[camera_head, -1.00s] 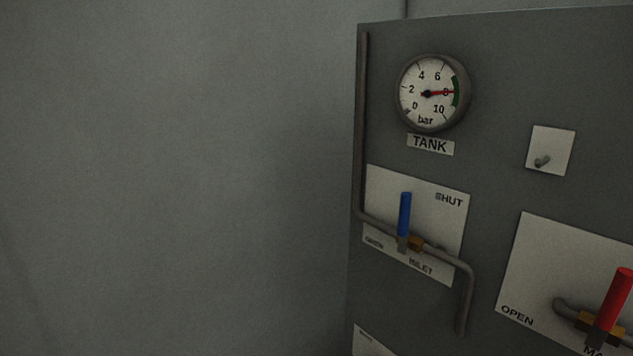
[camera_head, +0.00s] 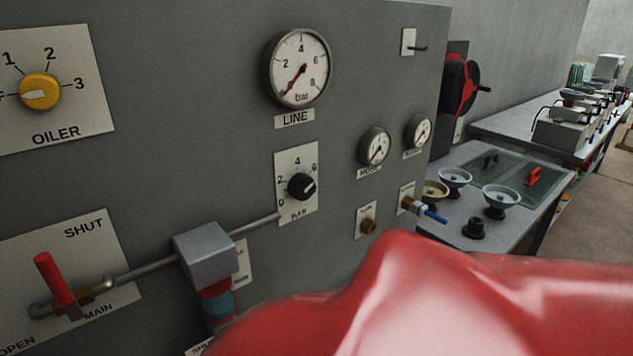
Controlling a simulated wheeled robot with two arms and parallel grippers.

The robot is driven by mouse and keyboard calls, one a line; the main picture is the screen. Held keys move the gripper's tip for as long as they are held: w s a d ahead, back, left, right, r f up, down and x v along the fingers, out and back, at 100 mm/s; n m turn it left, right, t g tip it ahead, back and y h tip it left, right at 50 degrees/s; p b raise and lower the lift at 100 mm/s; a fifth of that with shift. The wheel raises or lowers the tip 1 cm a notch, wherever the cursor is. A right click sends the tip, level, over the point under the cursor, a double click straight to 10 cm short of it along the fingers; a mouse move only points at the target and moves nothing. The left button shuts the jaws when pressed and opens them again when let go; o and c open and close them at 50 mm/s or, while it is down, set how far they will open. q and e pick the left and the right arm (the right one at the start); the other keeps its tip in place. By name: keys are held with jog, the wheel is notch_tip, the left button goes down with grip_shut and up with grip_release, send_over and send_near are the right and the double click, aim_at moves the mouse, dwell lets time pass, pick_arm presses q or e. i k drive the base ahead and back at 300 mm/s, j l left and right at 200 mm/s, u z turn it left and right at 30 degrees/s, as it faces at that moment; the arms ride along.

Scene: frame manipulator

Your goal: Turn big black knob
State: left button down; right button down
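A black knob (camera_head: 301,187) with a light pointer mark sits on a white plate (camera_head: 283,160) on the grey panel, near the middle of the view. The plate has a scale around the knob, and the mark points to the upper right. Neither of my grippers is in view. Nothing is seen touching the knob.
The LINE gauge (camera_head: 296,68) is above the knob, its needle low. A yellow OILER knob (camera_head: 40,92) and red MAIN lever (camera_head: 54,279) are left. A grey block (camera_head: 206,255) sits on the pipe below. A bench (camera_head: 471,156) is right. A close red shape blocks the lower right.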

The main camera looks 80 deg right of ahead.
aim_at(302, 187)
jog(key=z, duration=2.35)
